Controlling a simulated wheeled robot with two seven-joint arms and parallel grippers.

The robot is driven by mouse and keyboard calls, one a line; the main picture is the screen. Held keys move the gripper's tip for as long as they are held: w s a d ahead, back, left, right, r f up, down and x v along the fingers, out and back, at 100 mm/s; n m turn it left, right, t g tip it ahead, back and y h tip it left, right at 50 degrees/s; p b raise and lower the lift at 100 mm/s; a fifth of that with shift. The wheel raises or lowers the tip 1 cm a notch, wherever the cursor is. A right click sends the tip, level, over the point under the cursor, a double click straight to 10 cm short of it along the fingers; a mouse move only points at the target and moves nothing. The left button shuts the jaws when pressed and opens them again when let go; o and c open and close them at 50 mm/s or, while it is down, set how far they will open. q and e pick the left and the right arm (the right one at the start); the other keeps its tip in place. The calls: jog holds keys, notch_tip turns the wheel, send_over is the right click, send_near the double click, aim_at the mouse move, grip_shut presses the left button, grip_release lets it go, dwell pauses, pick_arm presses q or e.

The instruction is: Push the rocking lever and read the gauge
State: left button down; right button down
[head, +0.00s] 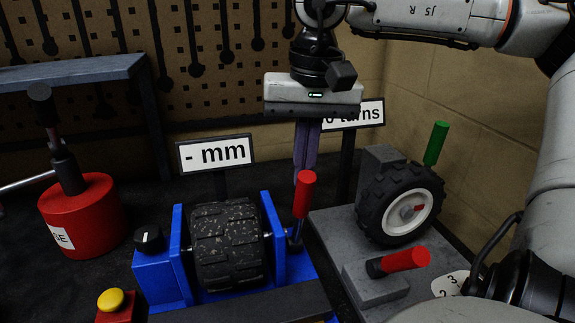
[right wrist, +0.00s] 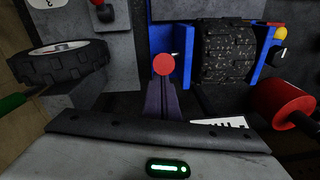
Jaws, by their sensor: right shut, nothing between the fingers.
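A lever with a red handle (head: 304,195) stands nearly upright at the right side of a blue stand (head: 164,278) that holds a black tyre (head: 228,245). The gauge sign (head: 213,152) behind it reads "- mm", with no number. My right gripper (head: 304,178) is shut and empty, pointing down at the top of the red handle. In the right wrist view the round red handle end (right wrist: 164,65) shows just beyond the fingertips (right wrist: 160,90). I cannot tell whether they touch. My left gripper is not in view.
To the right, a grey base carries a wheel (head: 402,205), a green handle (head: 436,143) and another red handle (head: 405,259). A partly hidden sign (head: 368,113) reads "turns". A red cylinder (head: 82,215) stands left. A yellow button (head: 110,300) is at the front.

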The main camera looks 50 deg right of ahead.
jog(key=shift+t+h, duration=0.4)
jog(key=shift+t, duration=0.1)
jog(key=s+a+b, duration=0.1)
jog(key=s+a+f+b, duration=0.1)
jog(key=s, duration=0.1)
jog(key=shift+s+a, duration=0.1)
jog(key=shift+s, duration=0.15)
jog(key=shift+s+a+f+b, duration=0.2)
jog(key=shift+s+a+f, duration=0.15)
jog(key=shift+s, duration=0.2)
jog(key=shift+s+a+f+b, duration=0.15)
jog(key=shift+s+a+f, duration=0.2)
jog(key=shift+s, duration=0.15)
jog(key=shift+f, duration=0.1)
jog(key=p, duration=0.3)
send_near(313, 184)
jog(key=shift+s+d+r, duration=0.25)
jog(key=shift+d+r, duration=0.05)
jog(key=shift+d, duration=0.1)
jog(key=shift+f, duration=0.15)
